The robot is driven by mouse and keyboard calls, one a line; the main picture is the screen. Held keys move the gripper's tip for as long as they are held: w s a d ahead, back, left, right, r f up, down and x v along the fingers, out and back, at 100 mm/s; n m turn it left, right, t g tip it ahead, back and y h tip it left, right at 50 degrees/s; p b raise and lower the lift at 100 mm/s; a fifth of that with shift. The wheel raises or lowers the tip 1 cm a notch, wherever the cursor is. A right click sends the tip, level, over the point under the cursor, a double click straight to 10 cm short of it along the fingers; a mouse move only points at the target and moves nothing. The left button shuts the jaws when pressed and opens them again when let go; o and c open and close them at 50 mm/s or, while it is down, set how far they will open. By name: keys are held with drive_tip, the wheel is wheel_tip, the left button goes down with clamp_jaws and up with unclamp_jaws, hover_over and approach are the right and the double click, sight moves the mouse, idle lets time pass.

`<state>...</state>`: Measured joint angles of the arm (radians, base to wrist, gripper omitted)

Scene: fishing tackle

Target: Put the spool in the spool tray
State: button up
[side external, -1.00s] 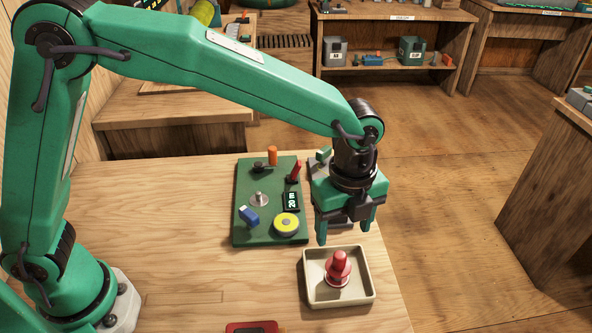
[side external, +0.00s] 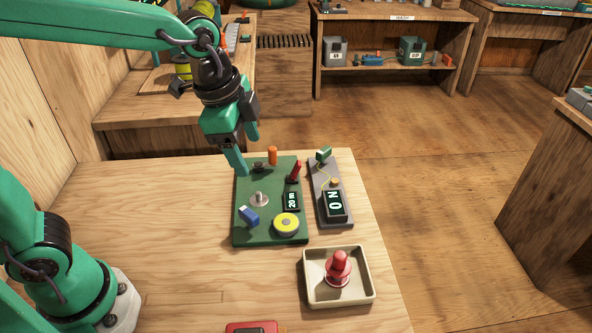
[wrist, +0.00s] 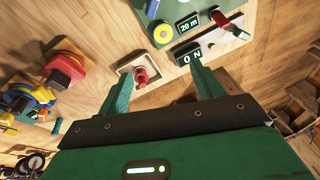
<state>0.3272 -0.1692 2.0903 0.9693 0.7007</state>
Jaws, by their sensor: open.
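The red spool (side external: 339,267), with a wide flange and a knob on top, stands upright inside the cream spool tray (side external: 367,279) near the table's front right. In the wrist view, the spool (wrist: 142,76) sits in the tray (wrist: 124,69) as well, in the distance between my fingers. My gripper (side external: 245,152) is open and empty. It is at the far left edge of the green board, well away from the tray. It also shows in the wrist view (wrist: 161,68).
A red item (side external: 255,327) is cut off at the front edge. Table's left part is clear.

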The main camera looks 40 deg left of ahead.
drive_tip(key=s+a+n+t+y, duration=0.1)
drive_tip(key=s+a+n+t, duration=0.2)
drive_tip(key=s+a+n, duration=0.7)
drive_tip(key=shift+s+a+r+n, duration=0.15)
drive_tip(key=shift+s+a+n, duration=0.25)
drive_tip(key=shift+a+n, duration=0.4)
drive_tip(key=shift+d, duration=0.15)
